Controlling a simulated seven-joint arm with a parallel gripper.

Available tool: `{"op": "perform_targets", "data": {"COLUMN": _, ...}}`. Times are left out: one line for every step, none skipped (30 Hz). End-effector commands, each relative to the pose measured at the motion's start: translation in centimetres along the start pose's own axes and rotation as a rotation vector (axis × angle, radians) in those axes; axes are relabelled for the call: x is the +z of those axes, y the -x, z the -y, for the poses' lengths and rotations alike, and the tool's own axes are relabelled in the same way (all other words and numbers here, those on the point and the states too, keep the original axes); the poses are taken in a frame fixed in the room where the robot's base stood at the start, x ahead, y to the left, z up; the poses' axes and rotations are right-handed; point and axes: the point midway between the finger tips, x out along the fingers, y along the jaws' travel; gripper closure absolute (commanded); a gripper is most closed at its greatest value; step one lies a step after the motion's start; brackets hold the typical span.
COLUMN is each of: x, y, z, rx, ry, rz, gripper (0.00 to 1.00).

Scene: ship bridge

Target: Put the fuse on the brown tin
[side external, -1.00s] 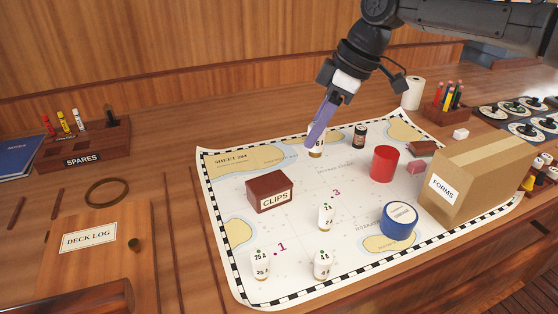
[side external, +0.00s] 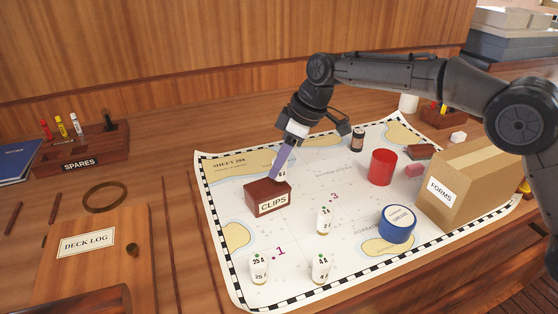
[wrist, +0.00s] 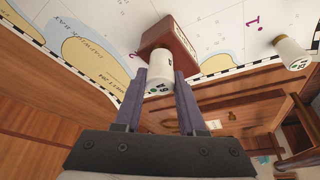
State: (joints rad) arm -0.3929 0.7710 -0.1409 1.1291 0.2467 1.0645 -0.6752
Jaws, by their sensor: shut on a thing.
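The brown tin (side external: 262,199), a box labelled CLIPS, sits on the chart, left of its middle. My gripper (side external: 277,173) is shut on a white cylindrical fuse (side external: 283,169), which shows just above the tin's top in the side view. In the wrist view the fuse (wrist: 160,90) is between the two fingers, overlapping the edge of the brown tin (wrist: 168,42). One finger hides part of the fuse in the side view. I cannot tell whether the fuse touches the tin.
Several other white fuses stand on the chart, one (side external: 323,221) near the middle and one (side external: 259,268) at the front. A red cylinder (side external: 382,167), a blue round tin (side external: 398,223) and a FORMS box (side external: 462,187) stand to the right. A dark bottle (side external: 358,139) stands behind.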

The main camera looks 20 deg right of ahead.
Motion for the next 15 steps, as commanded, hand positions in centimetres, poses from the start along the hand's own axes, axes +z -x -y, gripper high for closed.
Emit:
{"op": "perform_targets", "data": {"x": -0.03, "y": 0.01, "z": -0.01, "rx": 0.001, "ry": 0.0, "rz": -0.002, "gripper": 1.0}}
{"op": "perform_targets", "data": {"x": -0.03, "y": 0.02, "z": -0.01, "rx": 0.001, "ry": 0.0, "rz": -0.002, "gripper": 1.0}}
{"op": "perform_targets", "data": {"x": -0.03, "y": 0.03, "z": -0.02, "rx": 0.001, "ry": 0.0, "rz": -0.002, "gripper": 1.0}}
{"op": "perform_targets", "data": {"x": -0.03, "y": 0.03, "z": -0.01, "rx": 0.001, "ry": 0.0, "rz": -0.002, "gripper": 1.0}}
{"op": "perform_targets", "data": {"x": -0.03, "y": 0.03, "z": -0.01, "rx": 0.001, "ry": 0.0, "rz": -0.002, "gripper": 1.0}}
{"op": "perform_targets", "data": {"x": -0.02, "y": 0.03, "z": -0.01, "rx": 0.0, "ry": 0.0, "rz": -0.001, "gripper": 1.0}}
{"op": "perform_targets", "data": {"x": -0.01, "y": 0.01, "z": -0.01, "rx": 0.0, "ry": 0.0, "rz": -0.001, "gripper": 1.0}}
{"op": "perform_targets", "data": {"x": 0.02, "y": -0.05, "z": 0.0, "rx": 0.0, "ry": 0.0, "rz": -0.001, "gripper": 1.0}}
{"op": "perform_targets", "data": {"x": 0.07, "y": -0.15, "z": 0.0, "rx": 0.0, "ry": 0.0, "rz": -0.001, "gripper": 1.0}}
{"op": "perform_targets", "data": {"x": 0.11, "y": -0.24, "z": 0.0, "rx": 0.0, "ry": -0.001, "rz": 0.0, "gripper": 1.0}}
{"op": "perform_targets", "data": {"x": 0.14, "y": -0.31, "z": 0.01, "rx": -0.001, "ry": -0.001, "rz": 0.0, "gripper": 1.0}}
{"op": "perform_targets", "data": {"x": 0.13, "y": -0.29, "z": 0.01, "rx": -0.001, "ry": -0.001, "rz": 0.0, "gripper": 0.53}}
{"op": "perform_targets", "data": {"x": 0.13, "y": -0.29, "z": 0.01, "rx": -0.001, "ry": -0.001, "rz": 0.0, "gripper": 0.48}}
{"op": "perform_targets", "data": {"x": 0.13, "y": -0.29, "z": 0.01, "rx": -0.001, "ry": -0.001, "rz": 0.0, "gripper": 0.42}}
{"op": "perform_targets", "data": {"x": 0.13, "y": -0.29, "z": 0.01, "rx": -0.001, "ry": -0.001, "rz": 0.0, "gripper": 0.35}}
